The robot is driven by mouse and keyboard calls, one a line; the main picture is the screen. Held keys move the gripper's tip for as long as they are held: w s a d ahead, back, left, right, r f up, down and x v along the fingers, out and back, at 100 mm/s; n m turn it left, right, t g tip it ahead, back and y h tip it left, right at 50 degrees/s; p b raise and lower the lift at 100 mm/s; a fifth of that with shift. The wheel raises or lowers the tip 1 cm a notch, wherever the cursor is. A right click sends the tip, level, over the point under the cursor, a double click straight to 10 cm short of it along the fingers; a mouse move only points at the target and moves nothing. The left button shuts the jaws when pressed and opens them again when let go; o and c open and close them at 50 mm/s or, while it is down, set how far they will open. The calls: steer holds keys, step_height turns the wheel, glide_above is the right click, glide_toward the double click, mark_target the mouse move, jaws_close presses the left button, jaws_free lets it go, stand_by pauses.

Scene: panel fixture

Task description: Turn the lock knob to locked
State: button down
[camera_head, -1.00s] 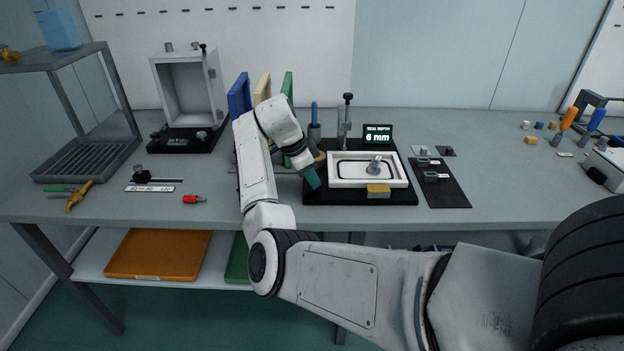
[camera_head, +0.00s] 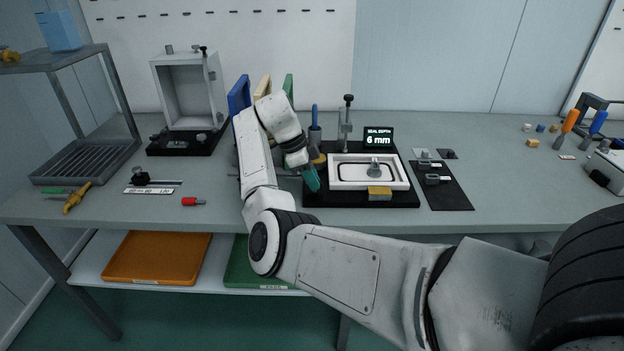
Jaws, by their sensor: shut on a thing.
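The panel fixture has a black base (camera_head: 345,200) on the bench, with a white rectangular frame (camera_head: 399,183) holding a dark seal line. A small grey knob-like piece (camera_head: 374,167) stands in the frame, and a yellow block (camera_head: 380,191) sits at its front edge. My gripper (camera_head: 313,183) points down at the left edge of the black base, its teal fingers closed. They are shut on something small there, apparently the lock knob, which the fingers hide. The knob's markings and angle cannot be seen.
A display (camera_head: 378,137) reading "SEAL DEPTH 6 mm" and an upright clamp (camera_head: 346,122) stand behind the frame. A black mat (camera_head: 447,194) with small parts lies to the right. The bench front right is clear.

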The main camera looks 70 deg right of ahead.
steer(key=c, duration=1.2)
jaws_free()
steer(key=v, duration=1)
steer(key=shift+w+r+p, duration=0.15)
steer(key=shift+r+p, duration=0.25)
